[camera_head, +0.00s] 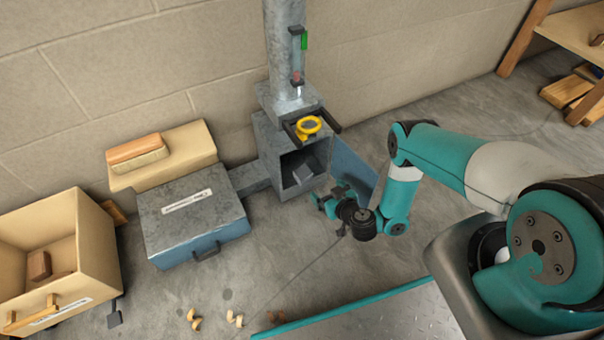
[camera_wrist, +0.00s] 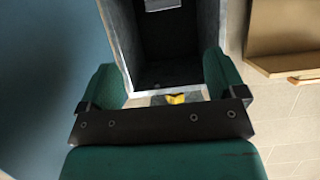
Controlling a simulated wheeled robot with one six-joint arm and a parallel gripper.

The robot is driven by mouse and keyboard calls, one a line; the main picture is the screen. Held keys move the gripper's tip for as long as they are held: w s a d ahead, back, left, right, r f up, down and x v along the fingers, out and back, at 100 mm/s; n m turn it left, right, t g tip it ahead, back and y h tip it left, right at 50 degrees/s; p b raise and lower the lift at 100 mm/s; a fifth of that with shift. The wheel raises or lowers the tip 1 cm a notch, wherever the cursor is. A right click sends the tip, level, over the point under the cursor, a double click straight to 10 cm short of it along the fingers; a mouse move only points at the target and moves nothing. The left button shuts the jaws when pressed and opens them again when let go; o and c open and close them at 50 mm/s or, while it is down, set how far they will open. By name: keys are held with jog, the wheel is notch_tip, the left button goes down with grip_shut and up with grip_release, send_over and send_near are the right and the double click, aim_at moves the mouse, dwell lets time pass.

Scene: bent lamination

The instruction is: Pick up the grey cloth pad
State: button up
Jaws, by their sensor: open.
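A small grey block-like shape (camera_head: 303,174), which looks like the grey cloth pad, lies inside the open dark compartment of the grey metal cabinet (camera_head: 264,135). In the wrist view, a pale grey piece (camera_wrist: 162,4) shows at the top edge, inside the dark opening, mostly cut off by the frame. My gripper (camera_head: 325,205) is open and empty, in front of the compartment and to the right of its opening in the head view. In the wrist view its two green fingers (camera_wrist: 163,82) stand apart, with the opening between and beyond them.
The blue cabinet door (camera_head: 352,168) stands open beside my gripper and fills the left of the wrist view (camera_wrist: 45,70). A yellow handwheel (camera_head: 309,126) sits above the compartment. A grey-blue box (camera_head: 190,225) and a wooden crate (camera_head: 95,245) stand left. Wood shavings (camera_head: 236,319) lie on the floor.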

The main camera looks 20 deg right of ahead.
jog(key=b, duration=1.1)
send_near(305, 173)
jog(key=x, duration=0.4)
jog(key=shift+s+a+f, duration=0.1)
jog(key=shift+s, duration=0.05)
jog(key=shift+r+b+x, duration=0.2)
jog(key=shift+b+x, duration=0.55)
jog(key=shift+x, duration=0.45)
jog(key=b+x, duration=0.4)
jog(key=shift+w+f+b, duration=0.2)
jog(key=shift+f+b, duration=0.1)
jog(key=shift+f, duration=0.05)
jog(key=shift+w, duration=0.35)
jog(key=shift+r, duration=0.1)
jog(key=c, duration=1)
